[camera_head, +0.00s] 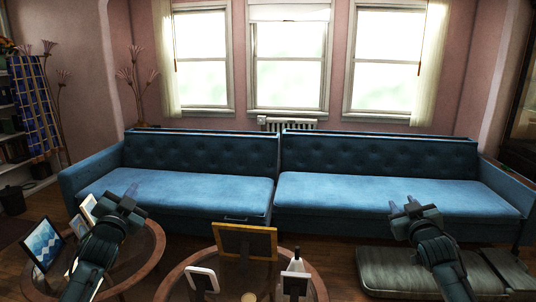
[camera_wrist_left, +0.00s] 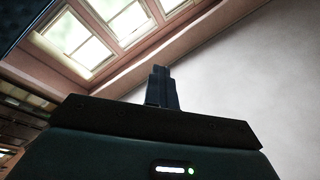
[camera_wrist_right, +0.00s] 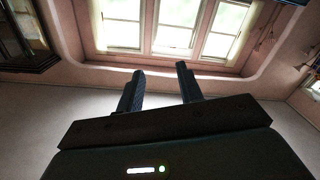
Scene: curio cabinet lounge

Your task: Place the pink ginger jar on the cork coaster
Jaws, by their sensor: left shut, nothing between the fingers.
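I cannot make out a pink ginger jar or a cork coaster in any view. My left gripper (camera_head: 133,190) is raised above the left round table in the head view. Its fingers are together and empty in the left wrist view (camera_wrist_left: 159,70). My right gripper (camera_head: 402,205) is raised in front of the right part of the sofa. Its fingers stand apart with nothing between them in the right wrist view (camera_wrist_right: 160,70).
A blue sofa (camera_head: 200,190) spans the room under the windows. Picture frames, including a blue-patterned one (camera_head: 43,246), stand on the left table. The centre table (camera_head: 319,291) holds a gold-framed picture (camera_head: 245,231) and smaller frames. A grey-green cushioned piece (camera_head: 400,272) lies low at right.

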